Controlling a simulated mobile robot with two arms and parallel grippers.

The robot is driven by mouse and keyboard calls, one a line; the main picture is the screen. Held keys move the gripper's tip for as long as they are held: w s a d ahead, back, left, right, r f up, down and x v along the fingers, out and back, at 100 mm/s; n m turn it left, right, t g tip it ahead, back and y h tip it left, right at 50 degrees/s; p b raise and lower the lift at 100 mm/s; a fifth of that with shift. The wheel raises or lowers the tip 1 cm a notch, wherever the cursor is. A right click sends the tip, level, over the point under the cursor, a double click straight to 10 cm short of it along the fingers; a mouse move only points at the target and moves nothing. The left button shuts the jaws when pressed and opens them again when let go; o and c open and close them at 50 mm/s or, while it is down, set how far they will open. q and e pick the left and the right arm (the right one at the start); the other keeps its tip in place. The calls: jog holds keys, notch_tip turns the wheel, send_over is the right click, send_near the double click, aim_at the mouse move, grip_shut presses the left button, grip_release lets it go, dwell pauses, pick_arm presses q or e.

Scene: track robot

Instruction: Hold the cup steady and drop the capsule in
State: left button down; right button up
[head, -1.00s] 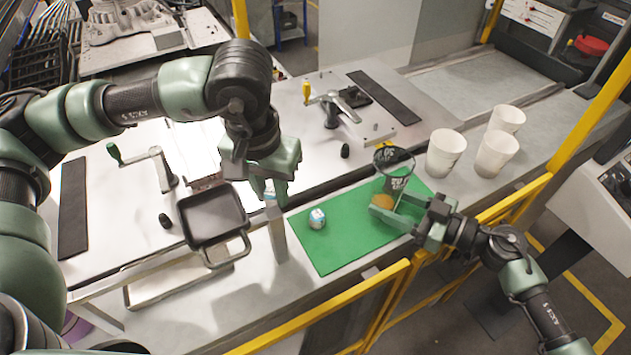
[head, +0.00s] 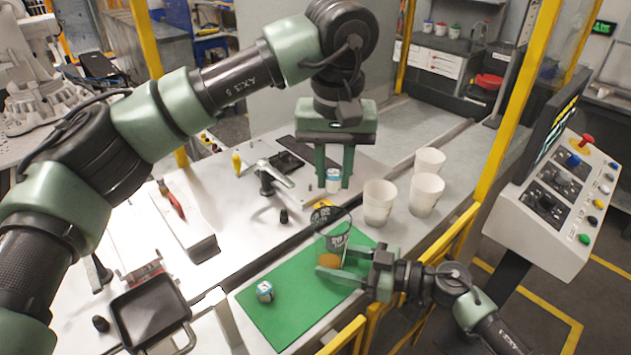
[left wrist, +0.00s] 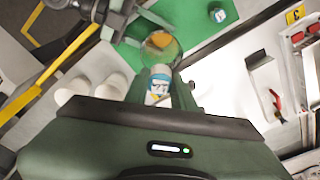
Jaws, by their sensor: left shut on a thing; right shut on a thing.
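A dark see-through cup (head: 334,238) with pale lettering stands on the green mat (head: 285,313), with something orange-brown showing low in it. My right gripper (head: 343,262) is shut around the cup's lower part from the right. My left gripper (head: 334,183) is shut on a white-and-blue capsule (head: 333,177), held higher than and behind the cup in the head view. In the left wrist view the held capsule (left wrist: 158,86) appears just below the cup (left wrist: 160,50); they look apart. Another capsule (head: 265,291) lies on the mat, left of the cup.
Several white cups stand right of the dark cup, the nearest one (head: 379,202) close to my left gripper. A black square pan (head: 150,314) sits at lower left. A clamp with a lever (head: 270,175) is on the metal table. A control panel (head: 560,195) stands at right.

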pick_arm(q)
notch_tip(320, 180, down, 7)
jog(key=shift+r, duration=0.15)
dwell(0.9)
dwell(0.5)
jog(key=c, duration=1.1)
grip_release()
dwell(0.8)
notch_tip(320, 180, up, 6)
dwell(0.9)
